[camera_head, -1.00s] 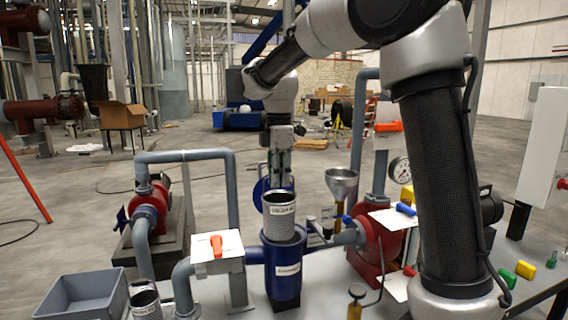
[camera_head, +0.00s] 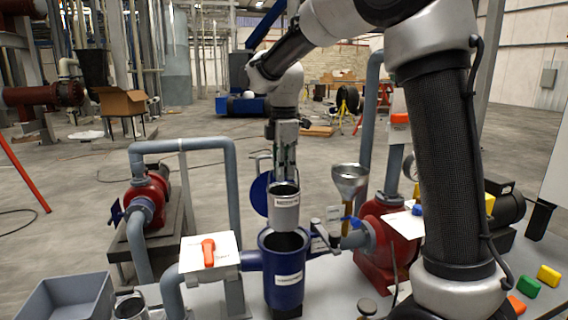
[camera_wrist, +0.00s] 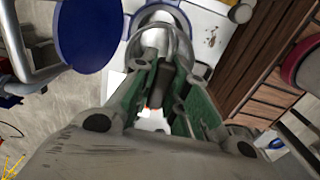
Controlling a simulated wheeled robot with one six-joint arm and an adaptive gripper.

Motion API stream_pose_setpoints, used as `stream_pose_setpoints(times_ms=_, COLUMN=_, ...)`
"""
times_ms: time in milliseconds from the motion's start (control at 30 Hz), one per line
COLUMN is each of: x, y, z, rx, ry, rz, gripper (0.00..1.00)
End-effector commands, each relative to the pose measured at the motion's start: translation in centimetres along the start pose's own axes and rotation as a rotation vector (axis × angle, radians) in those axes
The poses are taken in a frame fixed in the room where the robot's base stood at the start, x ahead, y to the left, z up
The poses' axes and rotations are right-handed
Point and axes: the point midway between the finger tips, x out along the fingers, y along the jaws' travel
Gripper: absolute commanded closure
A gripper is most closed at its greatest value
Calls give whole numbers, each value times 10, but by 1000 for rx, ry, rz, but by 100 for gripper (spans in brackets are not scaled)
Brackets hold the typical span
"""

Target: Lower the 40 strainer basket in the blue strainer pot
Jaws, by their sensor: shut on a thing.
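The strainer basket (camera_head: 285,214), a grey metal cup with a white label too small to read, hangs upright below my gripper (camera_head: 285,180). My gripper is shut on its top, apparently on the handle. The blue strainer pot (camera_head: 284,292) stands below, its dark mouth open. The basket's bottom overlaps the far part of the mouth in the head view; I cannot tell its exact height over the rim. In the wrist view the basket (camera_wrist: 157,40) is beyond the fingers, with the pot's blue rim (camera_wrist: 183,14) around its far side.
The round blue lid (camera_head: 259,194) stands open behind the pot; it also shows in the wrist view (camera_wrist: 86,34). An orange-handled valve (camera_head: 208,253) is left of the pot. A funnel (camera_head: 349,181) and red pump (camera_head: 388,238) are right. Another metal cup (camera_head: 131,307) is at front left.

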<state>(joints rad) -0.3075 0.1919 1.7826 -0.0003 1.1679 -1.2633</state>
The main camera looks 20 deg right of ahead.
Motion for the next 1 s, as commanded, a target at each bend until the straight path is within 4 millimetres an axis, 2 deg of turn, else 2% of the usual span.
stream_pose_setpoints(times_ms=1000, x=90, y=0, z=0, rx=0, ry=0, rz=0, gripper=100)
